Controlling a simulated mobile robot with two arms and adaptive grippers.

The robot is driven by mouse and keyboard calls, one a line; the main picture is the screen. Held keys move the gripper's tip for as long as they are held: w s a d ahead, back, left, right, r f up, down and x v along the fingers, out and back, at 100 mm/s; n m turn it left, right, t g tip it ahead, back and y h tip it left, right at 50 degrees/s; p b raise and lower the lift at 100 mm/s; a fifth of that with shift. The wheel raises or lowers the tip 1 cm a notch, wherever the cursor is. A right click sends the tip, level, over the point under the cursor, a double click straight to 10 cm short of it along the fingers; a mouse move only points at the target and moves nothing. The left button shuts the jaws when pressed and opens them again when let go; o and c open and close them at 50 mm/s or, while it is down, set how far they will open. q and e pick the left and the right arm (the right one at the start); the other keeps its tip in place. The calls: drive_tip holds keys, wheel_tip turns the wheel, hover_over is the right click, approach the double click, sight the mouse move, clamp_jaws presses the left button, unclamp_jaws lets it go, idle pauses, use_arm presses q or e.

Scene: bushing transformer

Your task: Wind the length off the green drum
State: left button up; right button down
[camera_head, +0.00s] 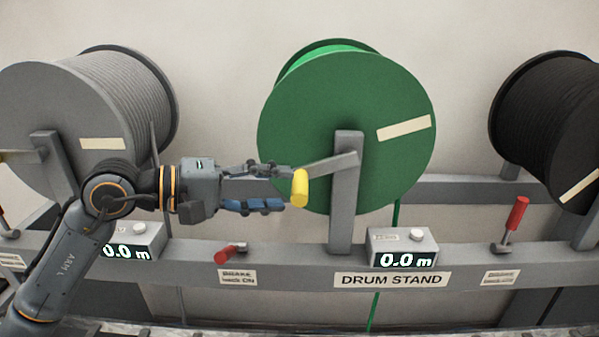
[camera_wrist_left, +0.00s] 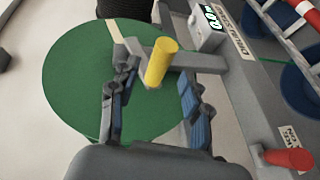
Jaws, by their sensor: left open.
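The green drum (camera_head: 310,130) hangs on the drum stand (camera_head: 300,262), with a pale tape strip on its face. A crank arm ends in a yellow handle (camera_head: 300,188) left of the drum's post. Green cable (camera_head: 373,312) hangs below the drum. The counter (camera_head: 404,250) beneath reads 0.0 m. My left gripper (camera_head: 276,188) is open, its fingers pointing at the yellow handle. In the left wrist view the yellow handle (camera_wrist_left: 161,62) stands between and just beyond the fingertips (camera_wrist_left: 160,88). The red brake lever (camera_head: 231,253) left of the drum lies tilted low. My right gripper is not in view.
A grey drum (camera_head: 125,95) stands left, behind my left arm, and a black drum (camera_head: 550,110) stands right. Another counter (camera_head: 130,243) also reads 0.0 m. A second red lever (camera_head: 516,215) stands upright at right. A pale wall is behind.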

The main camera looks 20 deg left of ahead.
sight(294, 185)
use_arm(q)
drive_tip(key=p+x, duration=0.1)
drive_tip(key=x, duration=0.3)
drive_tip(key=shift+r, duration=0.15)
drive_tip(key=shift+w+d+p, duration=0.2)
drive_tip(key=shift+d+p, duration=0.05)
drive_tip(key=shift+p, duration=0.05)
drive_tip(key=shift+w+d+f, duration=0.1)
drive_tip(key=shift+f, duration=0.15)
clamp_jaws()
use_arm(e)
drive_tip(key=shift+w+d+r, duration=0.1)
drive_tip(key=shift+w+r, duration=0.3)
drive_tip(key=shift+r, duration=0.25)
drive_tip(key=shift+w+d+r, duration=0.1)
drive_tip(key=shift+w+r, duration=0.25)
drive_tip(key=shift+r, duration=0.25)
